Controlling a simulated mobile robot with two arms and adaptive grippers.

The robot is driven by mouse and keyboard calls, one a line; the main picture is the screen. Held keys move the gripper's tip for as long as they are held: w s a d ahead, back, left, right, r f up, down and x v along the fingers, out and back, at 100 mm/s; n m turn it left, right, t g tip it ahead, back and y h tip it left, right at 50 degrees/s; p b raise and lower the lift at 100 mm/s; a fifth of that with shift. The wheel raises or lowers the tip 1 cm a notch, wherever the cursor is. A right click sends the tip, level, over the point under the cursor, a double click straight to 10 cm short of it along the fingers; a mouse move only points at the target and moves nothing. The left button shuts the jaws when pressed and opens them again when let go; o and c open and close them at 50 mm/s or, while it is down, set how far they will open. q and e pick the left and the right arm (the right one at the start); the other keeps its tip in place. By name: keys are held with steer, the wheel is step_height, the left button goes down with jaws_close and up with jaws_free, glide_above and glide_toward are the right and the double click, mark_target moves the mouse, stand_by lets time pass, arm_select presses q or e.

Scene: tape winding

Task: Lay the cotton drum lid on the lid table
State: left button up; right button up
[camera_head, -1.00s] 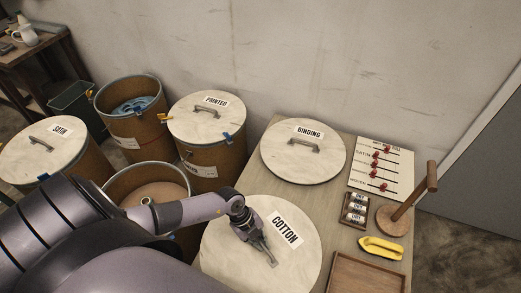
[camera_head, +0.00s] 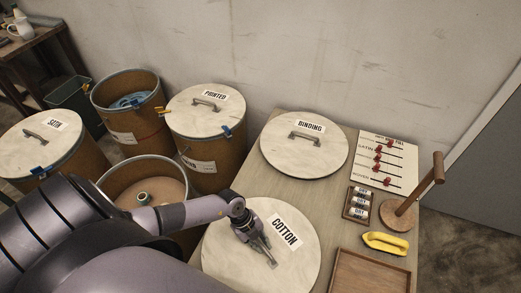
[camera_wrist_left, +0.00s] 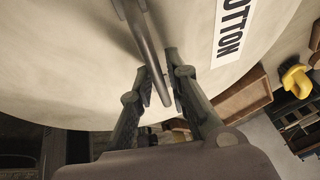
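The cotton drum lid (camera_head: 225,245) is a round pale disc with a COTTON label, over the front left part of the lid table (camera_head: 333,200). It hides the table's left edge there. I cannot tell if its underside touches the table. My left gripper (camera_head: 268,258) has its fingers on both sides of the lid's grey bar handle. The left wrist view shows the fingertips (camera_wrist_left: 160,68) close around the handle (camera_wrist_left: 146,40), with the lid (camera_wrist_left: 80,60) beyond. My right gripper is not in view.
The binding lid (camera_head: 285,158) lies at the table's back. A slider board (camera_head: 403,150), weights tray (camera_head: 357,204), wooden stand (camera_head: 397,215), yellow object (camera_head: 384,243) and wooden tray (camera_head: 370,275) fill the right side. An open drum (camera_head: 150,180) stands left of the table.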

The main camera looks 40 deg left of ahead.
arm_select(q)
steer(key=o, duration=0.3)
steer(key=shift+s+f, duration=0.1)
steer(key=shift+s, duration=0.05)
steer(key=v, duration=1.2)
